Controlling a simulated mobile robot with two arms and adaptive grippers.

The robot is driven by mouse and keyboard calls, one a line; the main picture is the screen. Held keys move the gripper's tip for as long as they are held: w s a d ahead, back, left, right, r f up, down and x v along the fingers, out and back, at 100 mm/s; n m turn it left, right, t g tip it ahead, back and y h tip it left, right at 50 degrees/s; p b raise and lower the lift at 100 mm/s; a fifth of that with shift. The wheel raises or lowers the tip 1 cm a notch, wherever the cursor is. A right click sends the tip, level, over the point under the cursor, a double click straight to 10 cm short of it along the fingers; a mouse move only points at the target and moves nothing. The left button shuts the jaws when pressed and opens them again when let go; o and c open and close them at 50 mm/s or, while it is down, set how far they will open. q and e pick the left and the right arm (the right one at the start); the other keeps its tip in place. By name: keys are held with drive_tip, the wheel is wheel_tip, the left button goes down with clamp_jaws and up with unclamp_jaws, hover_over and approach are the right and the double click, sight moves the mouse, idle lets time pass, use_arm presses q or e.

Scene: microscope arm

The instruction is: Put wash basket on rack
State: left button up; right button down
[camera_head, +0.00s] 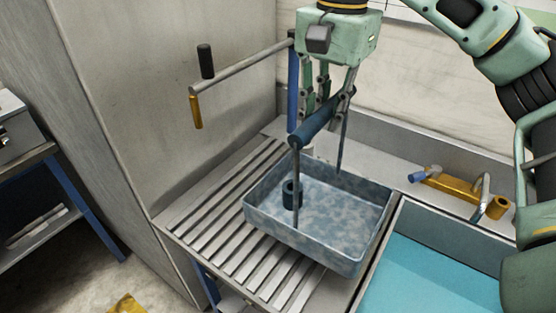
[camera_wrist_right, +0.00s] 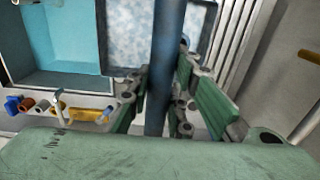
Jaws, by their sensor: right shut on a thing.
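The wash basket (camera_head: 330,215) is a blue-grey mottled rectangular tray with a tall handle and a dark blue grip bar (camera_head: 318,120). It appears upright at the right part of the slatted metal rack (camera_head: 205,235), close to the sink edge. I cannot tell whether its bottom touches the slats. My right gripper (camera_head: 322,105) is above it, shut on the grip bar. In the right wrist view the bar (camera_wrist_right: 166,70) runs between the fingers, with part of the basket (camera_wrist_right: 128,35) beyond. My left gripper is not in view.
A sink with turquoise water (camera_head: 440,275) lies to the right of the rack, with a brass tap (camera_head: 455,190) behind it. A tall metal cabinet wall (camera_head: 130,100) bounds the left side. A lever arm with a brass handle (camera_head: 196,112) sticks out above the rack. The rack's left slats are clear.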

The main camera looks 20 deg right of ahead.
drive_tip(key=w+a+f+p, duration=0.3)
drive_tip(key=w+a+f, duration=0.2)
drive_tip(key=f, duration=0.4)
drive_tip(key=shift+w+a, duration=0.25)
drive_tip(key=shift+a, duration=0.5)
drive_tip(key=c, duration=1.9)
unclamp_jaws()
drive_tip(key=o, duration=0.3)
drive_tip(key=shift+r, duration=0.1)
wheel_tip(320, 180, up, 12)
drive_tip(key=shift+s+d+f+b, duration=0.1)
drive_tip(key=shift+s+b, duration=0.05)
drive_tip(key=shift+b, duration=0.45)
